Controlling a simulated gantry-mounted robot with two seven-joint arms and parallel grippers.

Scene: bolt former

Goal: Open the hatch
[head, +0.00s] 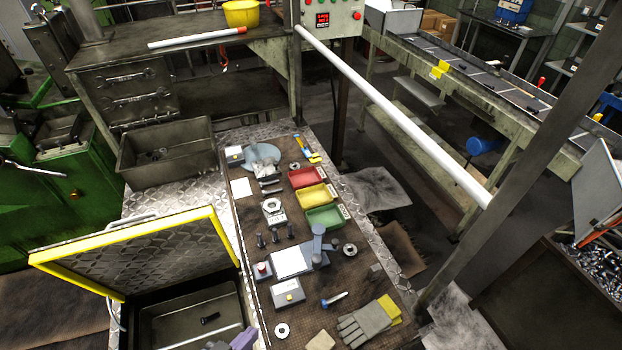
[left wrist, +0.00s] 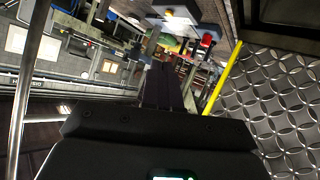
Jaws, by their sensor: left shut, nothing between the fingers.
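The hatch (head: 150,256) is a diamond-plate lid with a yellow edge, at the lower left of the head view. It stands raised and tilted back, with the bin (head: 180,318) below it uncovered. A dark bolt (head: 210,318) lies in the bin. A handle (head: 114,312) shows at the hatch's left side. My left gripper (head: 240,341) is at the bottom edge, in front of the bin, apart from the hatch. In the left wrist view its fingers (left wrist: 161,85) are together and empty, with the hatch (left wrist: 270,105) to their right. My right gripper is not in view.
A workbench (head: 245,215) right of the bin holds red, yellow and green trays (head: 325,217), tools and grey gloves (head: 365,325). A grey tub (head: 167,155) stands behind the hatch. A white rail (head: 395,115) and a post (head: 530,170) cross the right side.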

